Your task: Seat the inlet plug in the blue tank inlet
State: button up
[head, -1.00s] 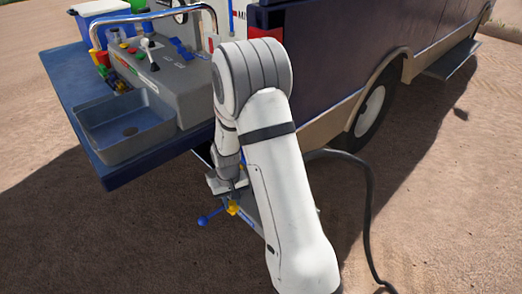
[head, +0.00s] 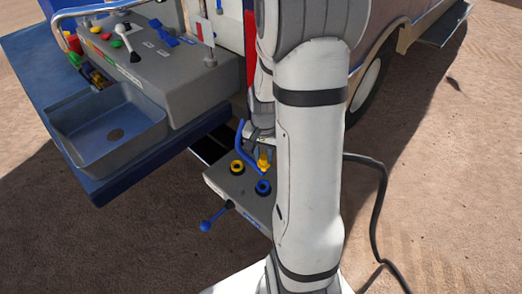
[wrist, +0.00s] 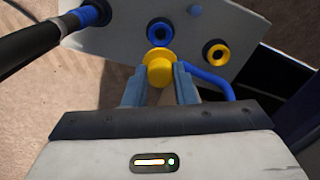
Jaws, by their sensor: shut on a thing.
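My gripper (head: 262,148) is shut on a yellow plug (wrist: 159,70), which shows between the two fingers in the wrist view. In the head view the yellow plug (head: 264,162) hangs at the fingertips, just behind the blue-ringed inlet (head: 263,187) and apart from it. In the wrist view the blue inlet (wrist: 159,31) lies just beyond the plug, its dark hole uncovered; the plug is close to its near edge. A yellow-ringed inlet (head: 237,167) sits on the same grey panel (head: 225,185). The plug's lower end is hidden.
A curved blue pipe (wrist: 208,80) stands right beside my gripper. A black hose with a blue fitting (wrist: 90,14) meets the panel's other end. A blue lever (head: 216,216) sticks out in front. A grey sink (head: 110,130) and console are at left.

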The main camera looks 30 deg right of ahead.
aim_at(263, 170)
jog(key=shift+f+b, duration=2.35)
jog(key=shift+f, duration=1)
jog(key=shift+a+f, duration=0.1)
jog(key=shift+f, duration=0.05)
jog(key=shift+f+b, duration=0.6)
jog(key=shift+b, duration=0.05)
jog(key=shift+f, duration=0.2)
jog(key=shift+f+b, duration=0.4)
jog(key=shift+b, duration=0.05)
jog(key=shift+f, duration=0.1)
jog(key=shift+f+b, duration=0.45)
jog(key=shift+f+b, duration=0.3)
